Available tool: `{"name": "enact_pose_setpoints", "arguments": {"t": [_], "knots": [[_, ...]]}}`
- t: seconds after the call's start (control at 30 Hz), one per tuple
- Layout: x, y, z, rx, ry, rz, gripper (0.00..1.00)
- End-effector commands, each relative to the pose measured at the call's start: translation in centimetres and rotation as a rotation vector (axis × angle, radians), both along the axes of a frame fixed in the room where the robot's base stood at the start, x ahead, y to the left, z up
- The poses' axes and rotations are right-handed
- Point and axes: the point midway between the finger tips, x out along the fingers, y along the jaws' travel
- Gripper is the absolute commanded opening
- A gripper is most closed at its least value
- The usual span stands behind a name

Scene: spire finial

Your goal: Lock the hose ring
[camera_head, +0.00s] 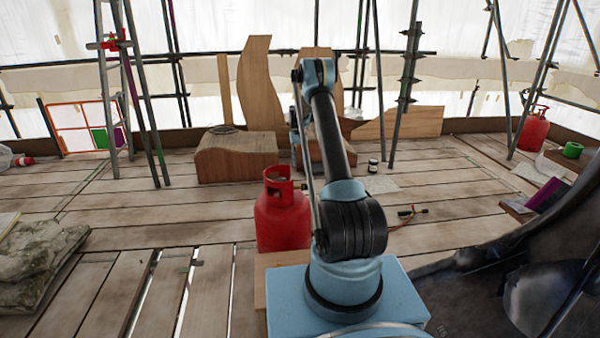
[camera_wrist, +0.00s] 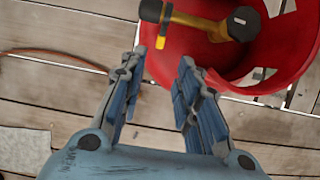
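A red gas cylinder (camera_head: 283,217) stands upright behind my arm's base in the head view. The wrist view looks down on its red collar (camera_wrist: 293,75). Inside the collar is a yellow fitting (camera_wrist: 195,22) with a black cap (camera_wrist: 243,23). A black coupling piece (camera_wrist: 151,10) with a yellow band or tab (camera_wrist: 164,25) sticks out to the left; I cannot tell whether it is locked. My gripper (camera_wrist: 162,62) is open and empty, its fingertips just below this coupling in the picture.
An orange hose (camera_wrist: 60,60) lies on the planks (camera_wrist: 60,110) in the wrist view. In the head view a thin hose with a black end (camera_head: 410,212) lies right of my arm. Wooden blocks (camera_head: 236,157) stand behind; scaffold poles (camera_head: 405,75) rise around.

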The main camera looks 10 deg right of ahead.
Motion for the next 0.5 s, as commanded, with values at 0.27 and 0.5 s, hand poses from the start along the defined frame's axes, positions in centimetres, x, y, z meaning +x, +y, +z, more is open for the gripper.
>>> {"name": "enact_pose_setpoints", "arguments": {"t": [0.27,0.5], "knots": [[0.37,-0.01,0.94,0.000,0.000,0.000,0.30],[0.32,-0.01,0.97,0.000,-0.002,0.000,0.30]]}}
